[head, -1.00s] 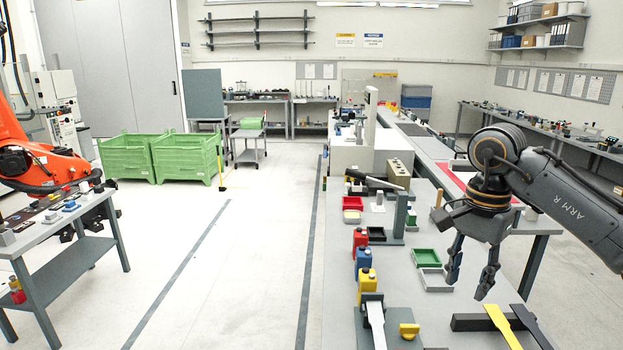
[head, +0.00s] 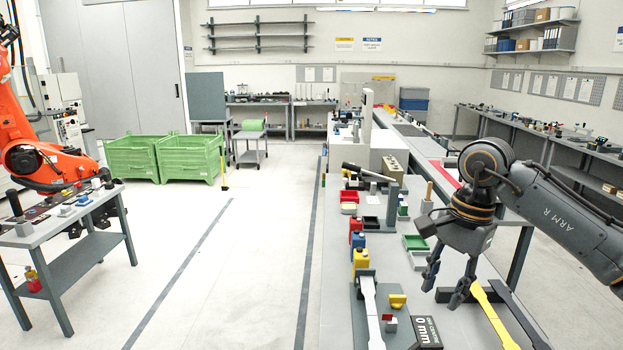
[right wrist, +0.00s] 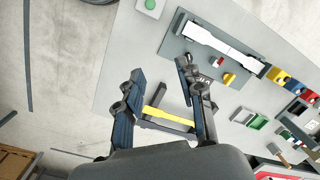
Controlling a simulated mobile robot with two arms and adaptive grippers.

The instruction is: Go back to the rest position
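My right gripper (head: 444,290) hangs above the right side of the grey workbench (head: 400,272), pointing down. Its fingers are apart with nothing between them. It also shows in the right wrist view (right wrist: 160,78), with the bench below it. In the head view, a yellow flat specimen (head: 492,314) and a dark one beside it rest across a black support, just right of the fingertips. In the right wrist view, the yellow specimen (right wrist: 155,97) shows between the fingers, apart from them. My left gripper is not in view.
A fixture holds a pale bar (head: 371,312) near the bench's front, beside a black display (head: 425,332) reading 0 mm. Open floor lies left of the bench. An orange robot (head: 40,160) stands at far left.

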